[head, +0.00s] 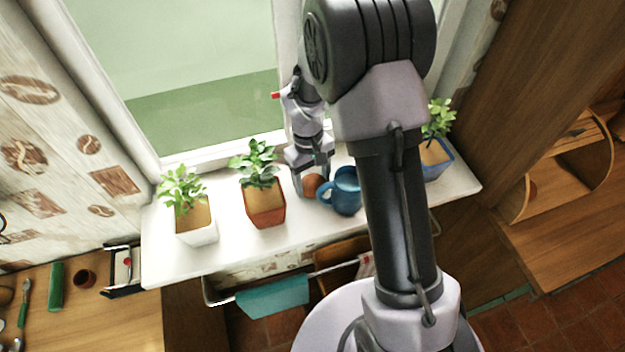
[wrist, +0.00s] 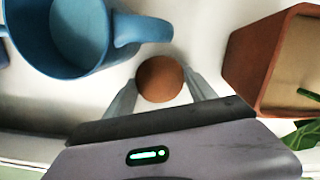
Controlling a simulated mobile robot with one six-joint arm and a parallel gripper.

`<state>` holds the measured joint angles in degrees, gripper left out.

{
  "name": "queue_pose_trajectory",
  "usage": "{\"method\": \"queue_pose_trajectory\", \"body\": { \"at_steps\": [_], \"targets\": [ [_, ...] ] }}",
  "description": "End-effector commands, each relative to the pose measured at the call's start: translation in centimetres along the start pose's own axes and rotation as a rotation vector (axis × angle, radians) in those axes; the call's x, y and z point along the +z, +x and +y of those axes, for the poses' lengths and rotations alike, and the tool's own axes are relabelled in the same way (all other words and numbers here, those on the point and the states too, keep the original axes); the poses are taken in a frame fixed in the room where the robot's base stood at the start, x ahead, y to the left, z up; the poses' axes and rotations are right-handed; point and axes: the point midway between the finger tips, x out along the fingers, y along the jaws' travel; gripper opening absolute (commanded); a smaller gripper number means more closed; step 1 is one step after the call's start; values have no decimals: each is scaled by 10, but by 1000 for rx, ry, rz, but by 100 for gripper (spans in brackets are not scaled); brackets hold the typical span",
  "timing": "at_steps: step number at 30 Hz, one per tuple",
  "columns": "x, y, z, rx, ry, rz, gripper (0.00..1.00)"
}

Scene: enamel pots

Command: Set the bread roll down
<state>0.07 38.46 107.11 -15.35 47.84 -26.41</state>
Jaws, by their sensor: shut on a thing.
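The bread roll (wrist: 160,79) is small, round and brown. In the wrist view it sits between the two fingers of my gripper (wrist: 162,88), which is shut on it. In the head view the roll (head: 312,185) and my gripper (head: 309,186) are at the white windowsill (head: 215,258), between the terracotta pot and the blue mug. The roll is at or just above the sill; I cannot tell whether it touches. My arm hides part of the sill to the right.
A blue mug (head: 346,192) stands close right of the roll, its handle toward it. A terracotta pot (head: 266,205) with a plant stands to the left, a white pot (head: 196,222) farther left. A blue pot (head: 436,160) stands right of my arm. The sill's front strip is clear.

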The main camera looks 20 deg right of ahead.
Motion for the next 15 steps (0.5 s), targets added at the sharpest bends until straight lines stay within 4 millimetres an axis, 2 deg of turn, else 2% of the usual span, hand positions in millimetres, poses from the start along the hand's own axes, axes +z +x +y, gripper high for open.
{"method": "queue_pose_trajectory", "body": {
  "at_steps": [1, 2, 5, 13, 15],
  "targets": [
    [0, 3, 0, 0, 0, -1, 25],
    [0, 3, 0, 0, 0, -1, 66],
    [0, 2, 0, 0, 0, 0, 86],
    [0, 2, 0, 0, 0, 0, 86],
    [0, -3, 0, 0, 0, 0, 86]
  ]
}}
